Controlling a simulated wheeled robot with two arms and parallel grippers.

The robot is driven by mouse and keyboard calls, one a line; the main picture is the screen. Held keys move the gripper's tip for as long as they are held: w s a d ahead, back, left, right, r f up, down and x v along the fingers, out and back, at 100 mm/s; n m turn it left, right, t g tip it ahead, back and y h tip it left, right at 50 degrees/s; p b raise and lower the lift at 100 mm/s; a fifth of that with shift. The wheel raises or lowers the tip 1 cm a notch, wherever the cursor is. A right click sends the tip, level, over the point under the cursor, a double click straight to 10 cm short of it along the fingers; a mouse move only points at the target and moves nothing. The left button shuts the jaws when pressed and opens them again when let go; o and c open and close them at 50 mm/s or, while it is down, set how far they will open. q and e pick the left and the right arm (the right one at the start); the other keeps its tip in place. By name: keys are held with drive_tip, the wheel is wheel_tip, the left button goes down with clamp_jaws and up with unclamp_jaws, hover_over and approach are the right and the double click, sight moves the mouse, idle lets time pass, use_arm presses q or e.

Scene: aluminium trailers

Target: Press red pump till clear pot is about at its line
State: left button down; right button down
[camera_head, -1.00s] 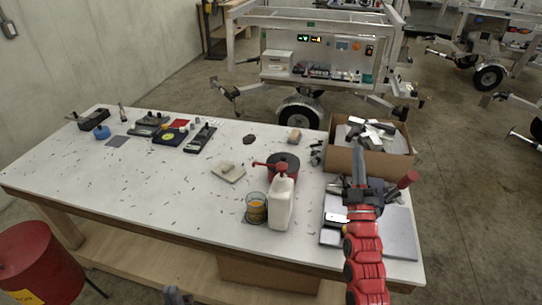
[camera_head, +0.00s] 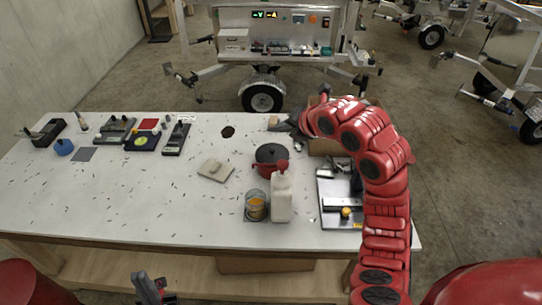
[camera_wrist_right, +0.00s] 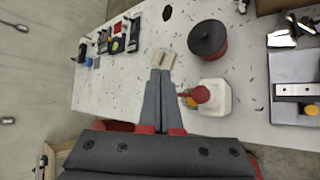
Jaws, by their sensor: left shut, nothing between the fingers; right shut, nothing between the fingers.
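A white bottle (camera_head: 281,200) with a red pump (camera_head: 281,166) stands upright on the table. The clear pot (camera_head: 256,206), with orange liquid low inside, stands just left of it; I cannot make out its line. My left gripper (camera_head: 150,289) is shut and empty below the table's front edge.
A red pot with a black lid (camera_head: 271,153) stands just behind the bottle. A beige block (camera_head: 215,170) lies to the left. A grey tray (camera_head: 334,190) with parts is to the right, a cardboard box (camera_head: 325,147) behind it. The table's front left is clear.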

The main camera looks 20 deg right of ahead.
drive_tip(key=shift+s+d+f+n+g, duration=0.1)
drive_tip(key=shift+s+d+n+g, duration=0.15)
drive_tip(key=shift+s+n+g, duration=0.4)
drive_tip(key=shift+s, duration=0.1)
drive_tip(key=shift+f, duration=0.15)
